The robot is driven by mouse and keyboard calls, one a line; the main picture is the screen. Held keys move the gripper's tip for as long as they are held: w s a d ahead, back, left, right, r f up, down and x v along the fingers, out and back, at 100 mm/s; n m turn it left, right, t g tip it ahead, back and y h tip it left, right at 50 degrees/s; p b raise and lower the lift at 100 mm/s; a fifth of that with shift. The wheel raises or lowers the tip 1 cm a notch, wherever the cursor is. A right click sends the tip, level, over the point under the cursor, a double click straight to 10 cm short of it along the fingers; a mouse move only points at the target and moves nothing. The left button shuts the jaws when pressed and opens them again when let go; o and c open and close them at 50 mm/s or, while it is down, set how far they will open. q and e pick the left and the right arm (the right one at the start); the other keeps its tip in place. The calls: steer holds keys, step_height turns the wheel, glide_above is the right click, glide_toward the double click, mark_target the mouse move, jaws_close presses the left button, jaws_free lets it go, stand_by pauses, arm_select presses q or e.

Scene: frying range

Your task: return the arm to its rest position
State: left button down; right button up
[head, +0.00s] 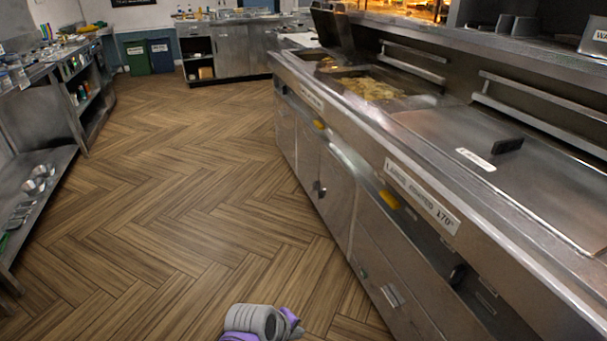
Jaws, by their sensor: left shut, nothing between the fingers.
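My left gripper (291,322) shows at the bottom edge of the head view, a little left of the middle, as a grey and purple piece over the wooden floor. Most of my left arm is cut off by the frame edge. My right gripper is not in the view.
The range has a fryer with yellow food (369,88) and a closed lid (480,150) with a black handle. Steel shelving (45,185) lines the left side. Green (137,57) and blue (161,55) bins stand at the back. The floor (185,165) between is clear.

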arm_select(q)
steer(key=s+a+m+y+p, duration=0.1)
steer(key=s+a+m+y, duration=0.3)
steer(key=s+a+m, duration=0.9)
steer(key=s+a+r+n+p, duration=0.1)
steer(key=r+p, duration=0.9)
steer(key=r, duration=0.2)
steer(key=s+a+r+n+t+p, duration=0.1)
steer(key=s+a+r+n+p, duration=0.1)
steer(key=r+p, duration=0.8)
steer(key=shift+s+r+n, duration=0.15)
steer(key=shift+r+n, duration=0.15)
steer(key=shift+r, duration=0.65)
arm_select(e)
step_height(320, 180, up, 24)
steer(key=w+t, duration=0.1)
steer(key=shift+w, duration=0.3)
arm_select(q)
steer(key=shift+s, duration=0.1)
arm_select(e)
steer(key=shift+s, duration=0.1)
